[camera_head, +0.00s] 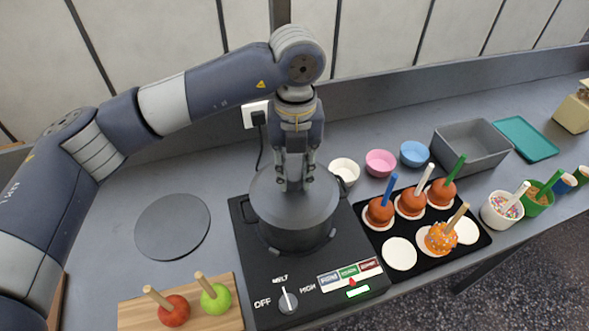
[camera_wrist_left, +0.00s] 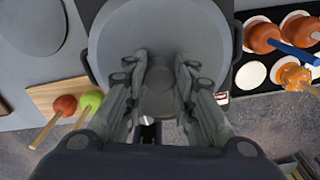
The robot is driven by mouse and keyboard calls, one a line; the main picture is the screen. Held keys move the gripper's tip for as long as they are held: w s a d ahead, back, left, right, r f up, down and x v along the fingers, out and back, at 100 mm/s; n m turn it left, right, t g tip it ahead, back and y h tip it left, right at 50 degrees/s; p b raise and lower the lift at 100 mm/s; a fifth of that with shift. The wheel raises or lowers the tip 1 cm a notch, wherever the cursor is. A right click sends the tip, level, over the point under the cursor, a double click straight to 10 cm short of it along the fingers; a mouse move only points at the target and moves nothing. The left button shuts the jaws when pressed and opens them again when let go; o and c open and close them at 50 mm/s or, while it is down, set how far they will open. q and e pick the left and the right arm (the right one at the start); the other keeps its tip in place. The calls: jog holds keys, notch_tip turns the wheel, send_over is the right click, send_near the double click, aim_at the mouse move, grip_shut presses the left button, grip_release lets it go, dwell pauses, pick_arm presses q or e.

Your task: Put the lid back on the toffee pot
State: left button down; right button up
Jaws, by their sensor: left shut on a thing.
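The toffee pot (camera_head: 296,239) is dark grey and stands on the black hob (camera_head: 245,284). The grey round lid (camera_head: 266,205) is over the pot's mouth, looks level and hides the inside; it fills the middle of the left wrist view (camera_wrist_left: 115,35). I cannot tell whether its rim rests fully on the pot. My left gripper (camera_head: 292,186) points straight down from above and is shut on the lid's knob at its centre. The fingers mostly hide the knob. In the left wrist view the fingertips (camera_wrist_left: 160,72) are around the knob. My right gripper is not in view.
A dark round mat (camera_head: 172,228) lies left of the hob. A wooden board (camera_head: 135,316) with red and green apples is at the front left. Right are a black tray (camera_head: 375,237) of toffee apples, small bowls (camera_head: 381,163), a grey bin (camera_head: 472,150) and topping cups (camera_head: 501,208).

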pick_arm(q)
jog(key=shift+f+b, duration=0.2)
jog(key=shift+b, duration=0.55)
dwell(0.7)
dwell(0.3)
jog(key=c, duration=1.2)
grip_release()
jog(key=shift+c, duration=0.2)
jog(key=shift+o, duration=0.6)
jog(key=o, duration=0.4)
jog(key=shift+c, duration=0.2)
jog(key=shift+r, duration=0.1)
jog(key=shift+r+p, duration=1.5)
jog(key=shift+r, duration=1.95)
